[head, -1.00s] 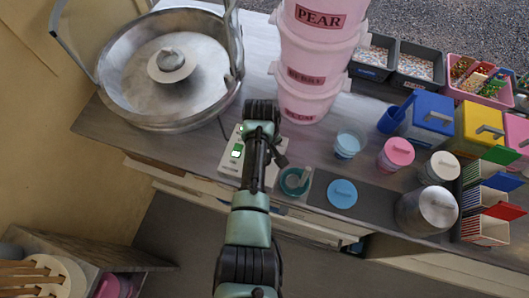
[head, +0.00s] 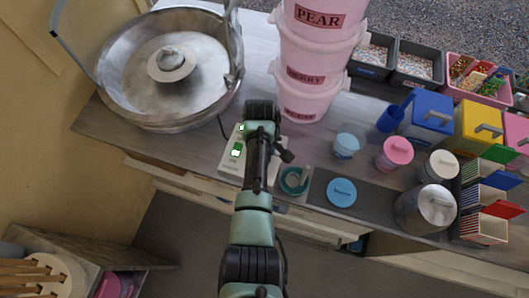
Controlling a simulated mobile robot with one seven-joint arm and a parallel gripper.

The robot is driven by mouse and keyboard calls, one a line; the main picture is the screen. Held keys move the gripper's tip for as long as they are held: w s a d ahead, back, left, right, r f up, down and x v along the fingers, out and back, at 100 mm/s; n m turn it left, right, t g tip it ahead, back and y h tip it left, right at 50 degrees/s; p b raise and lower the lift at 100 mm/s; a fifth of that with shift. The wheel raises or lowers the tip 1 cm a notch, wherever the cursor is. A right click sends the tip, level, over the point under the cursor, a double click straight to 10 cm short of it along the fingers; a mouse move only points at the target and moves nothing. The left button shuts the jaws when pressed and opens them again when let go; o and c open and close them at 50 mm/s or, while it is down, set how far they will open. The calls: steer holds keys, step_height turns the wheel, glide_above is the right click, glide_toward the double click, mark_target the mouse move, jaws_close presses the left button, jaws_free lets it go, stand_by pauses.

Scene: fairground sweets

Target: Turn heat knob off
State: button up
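A white control box (head: 229,163) stands on the counter in front of the steel bowl machine. Two small green-white lit spots (head: 236,149) show on its left part. My arm covers its right part, and no heat knob can be made out. My gripper (head: 285,156) is over or beside the right side of the box; its fingers are small and dark, and I cannot tell whether they are open or touching anything. The steel candy-floss bowl (head: 125,103) with a round central head (head: 171,63) stands behind the box, joined by a dark cable.
Pink stacked tubs (head: 310,75) stand behind my arm. The floor in front of the counter is clear.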

steer(key=o, duration=0.3)
step_height(320, 180, up, 13)
steer(key=b, duration=0.1)
steer(key=shift+s+a, duration=0.25)
stand_by(0.7)
